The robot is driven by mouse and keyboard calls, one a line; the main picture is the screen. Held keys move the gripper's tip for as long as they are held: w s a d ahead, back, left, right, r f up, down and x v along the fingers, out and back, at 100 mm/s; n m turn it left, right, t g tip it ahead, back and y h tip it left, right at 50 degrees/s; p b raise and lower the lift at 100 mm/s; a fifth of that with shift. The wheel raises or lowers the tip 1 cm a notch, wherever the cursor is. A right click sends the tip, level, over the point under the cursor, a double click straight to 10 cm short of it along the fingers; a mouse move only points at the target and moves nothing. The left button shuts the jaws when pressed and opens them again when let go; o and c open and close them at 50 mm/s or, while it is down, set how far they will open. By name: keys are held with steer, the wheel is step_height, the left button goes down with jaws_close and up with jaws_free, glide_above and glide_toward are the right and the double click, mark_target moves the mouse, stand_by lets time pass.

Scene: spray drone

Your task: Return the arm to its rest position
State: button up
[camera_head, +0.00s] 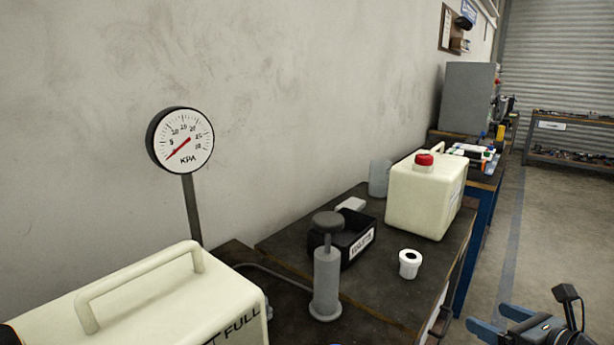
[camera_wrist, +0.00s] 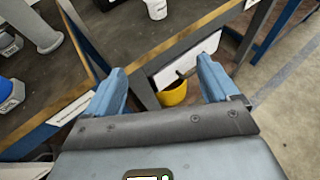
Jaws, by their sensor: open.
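My gripper (camera_head: 507,325) shows at the lower right of the head view, off the front side of the bench and over the floor. In the wrist view its two blue fingers (camera_wrist: 160,92) are spread apart with nothing held between them. A yellow cup-like thing (camera_wrist: 174,93) shows beyond the gap, lower down near the bench frame. The rest of my arm is mostly out of the head view.
The dark bench (camera_head: 385,285) carries a grey pump (camera_head: 326,283), a black bin (camera_head: 357,246), a white cap-like piece (camera_head: 410,264) and a cream canister (camera_head: 425,200). Another canister (camera_head: 150,305) stands nearer left, by a KPA gauge (camera_head: 180,138). Floor (camera_head: 545,240) at the right is clear.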

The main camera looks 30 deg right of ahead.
steer(key=s+a+f+n+g+h+p, duration=0.1)
steer(key=s+a+f+n, duration=0.25)
steer(key=a+n, duration=0.55)
steer(key=s+a+f+n, duration=0.2)
steer(key=s+a+n, duration=0.3)
steer(key=a+n, duration=0.45)
steer(key=s+a+r+n+t+y, duration=0.2)
steer(key=s+a+r+n, duration=0.9)
steer(key=n, duration=0.8)
steer(key=a+y+p, duration=0.1)
steer(key=a, duration=0.2)
steer(key=shift+s+t+y, duration=0.3)
steer(key=shift+s, duration=0.1)
